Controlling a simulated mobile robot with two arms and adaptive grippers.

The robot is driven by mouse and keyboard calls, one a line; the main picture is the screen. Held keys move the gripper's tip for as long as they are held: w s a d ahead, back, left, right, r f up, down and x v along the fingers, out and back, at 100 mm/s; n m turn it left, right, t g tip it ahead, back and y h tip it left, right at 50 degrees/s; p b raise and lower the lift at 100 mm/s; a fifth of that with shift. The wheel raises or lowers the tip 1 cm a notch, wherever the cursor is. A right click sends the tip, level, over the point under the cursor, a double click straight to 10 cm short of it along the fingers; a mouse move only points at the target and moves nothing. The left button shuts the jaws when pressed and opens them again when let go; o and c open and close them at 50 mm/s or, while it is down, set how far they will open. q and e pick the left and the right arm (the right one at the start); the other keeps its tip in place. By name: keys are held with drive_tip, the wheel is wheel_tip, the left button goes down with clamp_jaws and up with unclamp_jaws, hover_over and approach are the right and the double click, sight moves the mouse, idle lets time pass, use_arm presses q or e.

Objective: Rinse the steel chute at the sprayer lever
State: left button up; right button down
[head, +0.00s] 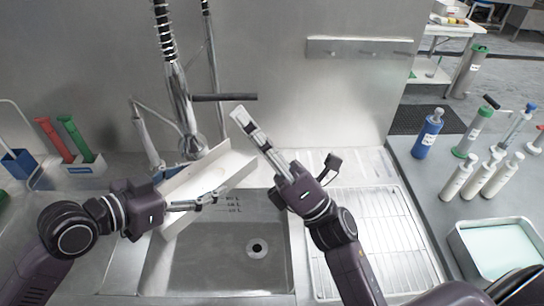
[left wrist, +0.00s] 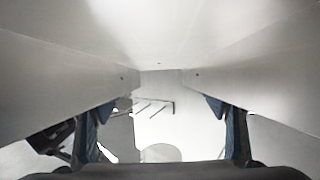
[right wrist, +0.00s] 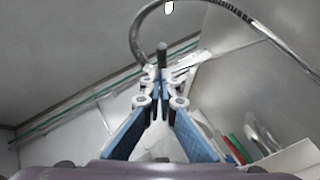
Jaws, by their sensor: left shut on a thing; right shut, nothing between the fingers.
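The steel chute (head: 222,168), a pale open trough, is tilted over the left part of the sink, below the sprayer. My left gripper (head: 207,200) is shut on its near side. In the left wrist view the chute (left wrist: 160,40) fills the upper picture. The sprayer lever (head: 224,97) is a dark horizontal bar on the tap column. My right gripper (head: 242,116) is shut and empty, its tips just below the lever's right end. In the right wrist view the shut fingers (right wrist: 160,80) point at a dark rod end; whether they touch it is unclear.
The sink basin (head: 210,274) with its drain lies below. A wire rack (head: 375,235) covers the drainboard at right. Several bottles, including a blue one (head: 428,134), and a tray (head: 462,246) stand on the right counter.

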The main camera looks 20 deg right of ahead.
sight(196, 212)
use_arm(q)
drive_tip(key=shift+d+r, duration=0.1)
drive_tip(key=shift+d, duration=0.1)
drive_tip(key=shift+s, duration=0.1)
drive_tip(key=shift+a, duration=0.1)
use_arm(e)
drive_tip(key=v, duration=1.2)
drive_tip(key=shift+s+a, duration=0.2)
drive_tip(key=shift+s, duration=0.15)
use_arm(q)
drive_tip(key=shift+s+a+p, duration=0.25)
drive_tip(key=shift+s, duration=0.55)
drive_tip(key=shift+s+a+p, duration=0.25)
drive_tip(key=shift+s, duration=0.5)
drive_tip(key=shift+s+a+p, duration=0.15)
drive_tip(key=shift+s+a, duration=0.05)
drive_tip(key=shift+s, duration=0.55)
drive_tip(key=shift+s+a+p, duration=0.2)
drive_tip(key=shift+s+a, duration=0.05)
drive_tip(key=shift+s, duration=0.55)
drive_tip(key=shift+s+a+p, duration=0.15)
drive_tip(key=shift+s+a, duration=0.05)
drive_tip(key=shift+s, duration=0.55)
use_arm(e)
drive_tip(key=shift+r, duration=1)
